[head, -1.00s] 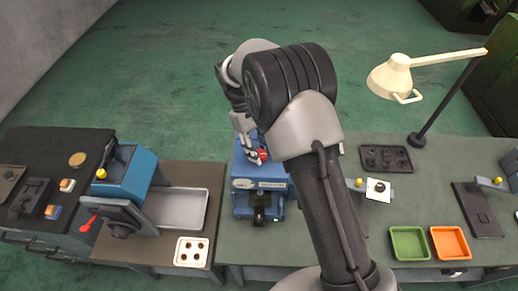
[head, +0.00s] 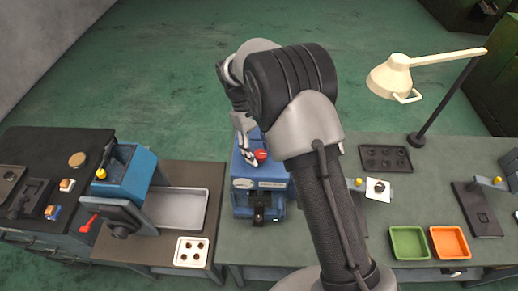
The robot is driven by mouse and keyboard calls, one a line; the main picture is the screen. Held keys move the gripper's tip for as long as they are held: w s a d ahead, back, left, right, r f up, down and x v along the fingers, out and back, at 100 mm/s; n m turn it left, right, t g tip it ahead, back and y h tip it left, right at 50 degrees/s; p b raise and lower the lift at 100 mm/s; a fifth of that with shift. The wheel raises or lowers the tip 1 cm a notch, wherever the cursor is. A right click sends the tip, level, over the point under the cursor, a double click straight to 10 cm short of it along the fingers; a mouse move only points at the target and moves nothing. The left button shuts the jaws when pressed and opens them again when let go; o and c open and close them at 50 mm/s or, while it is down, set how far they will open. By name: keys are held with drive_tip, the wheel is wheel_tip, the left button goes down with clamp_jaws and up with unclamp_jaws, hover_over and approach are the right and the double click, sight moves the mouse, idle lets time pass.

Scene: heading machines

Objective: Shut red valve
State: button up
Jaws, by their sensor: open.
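The red valve (head: 261,155) is a small red knob on top of the blue machine (head: 258,184) at the middle of the bench. My gripper (head: 249,154) points down just left of the red valve, close to it, with its jaws open. Whether a fingertip touches the valve is too small to tell. My arm covers the area right of the machine.
A blue press (head: 125,178) with a red lever (head: 88,223) stands at left beside a grey tray (head: 178,208). Green (head: 409,258) and orange (head: 449,257) trays lie at right. A cream lamp (head: 390,78) rises at the back right.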

drive_tip(key=v, duration=1.2)
idle(0.3)
